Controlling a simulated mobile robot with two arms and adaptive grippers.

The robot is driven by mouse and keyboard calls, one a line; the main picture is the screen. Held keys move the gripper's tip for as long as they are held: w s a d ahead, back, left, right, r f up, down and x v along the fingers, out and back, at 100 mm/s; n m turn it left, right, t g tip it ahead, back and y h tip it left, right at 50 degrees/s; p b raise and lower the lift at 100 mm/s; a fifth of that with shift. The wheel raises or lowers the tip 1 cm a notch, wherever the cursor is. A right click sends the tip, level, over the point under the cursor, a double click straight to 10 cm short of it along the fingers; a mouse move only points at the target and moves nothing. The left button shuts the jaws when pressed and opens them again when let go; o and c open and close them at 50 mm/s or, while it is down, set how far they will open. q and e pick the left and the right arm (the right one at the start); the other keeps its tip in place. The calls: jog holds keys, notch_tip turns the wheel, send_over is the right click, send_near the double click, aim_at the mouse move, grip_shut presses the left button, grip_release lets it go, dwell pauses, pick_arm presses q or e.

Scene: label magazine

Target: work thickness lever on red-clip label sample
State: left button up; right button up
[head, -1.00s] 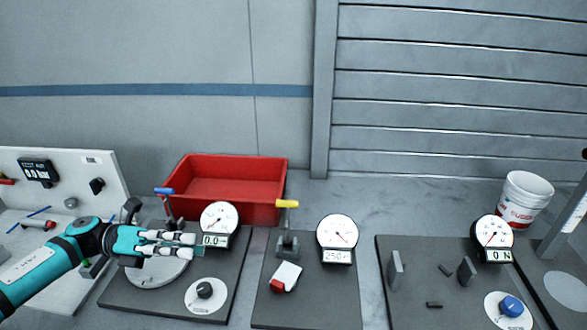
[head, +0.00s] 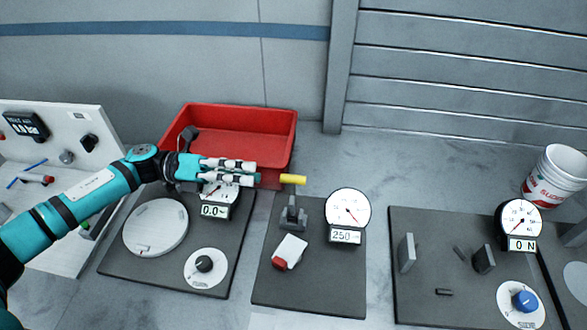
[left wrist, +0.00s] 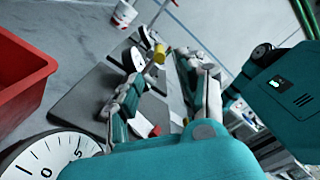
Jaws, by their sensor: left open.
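The thickness lever is the post with a yellow handle (head: 293,179) on the middle dark board. The label sample (head: 291,250), a white piece with a red clip (head: 279,261), lies at the foot of the lever. A dial gauge (head: 348,207) with a readout of about 250 stands beside it. My left gripper (head: 258,174) is open, its fingertips just left of the yellow handle. In the left wrist view the yellow handle (left wrist: 160,53) shows beyond and between the open fingers, apart from them as far as I can tell. My right gripper is out of view.
A red bin (head: 240,130) stands behind the boards. The left board carries a round plate (head: 155,227), a knob (head: 204,264) and a gauge partly hidden by my gripper. The right board holds small blocks, a gauge (head: 522,217) and a blue knob (head: 525,301). A white bucket (head: 556,177) stands at far right.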

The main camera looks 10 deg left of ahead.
aim_at(293, 177)
pick_arm(q)
jog(key=d+p, duration=0.3)
jog(key=d, duration=0.6)
jog(key=shift+r, duration=0.1)
jog(key=shift+d+p, duration=0.25)
jog(key=shift+p, duration=0.05)
jog(key=shift+c, duration=0.5)
grip_shut()
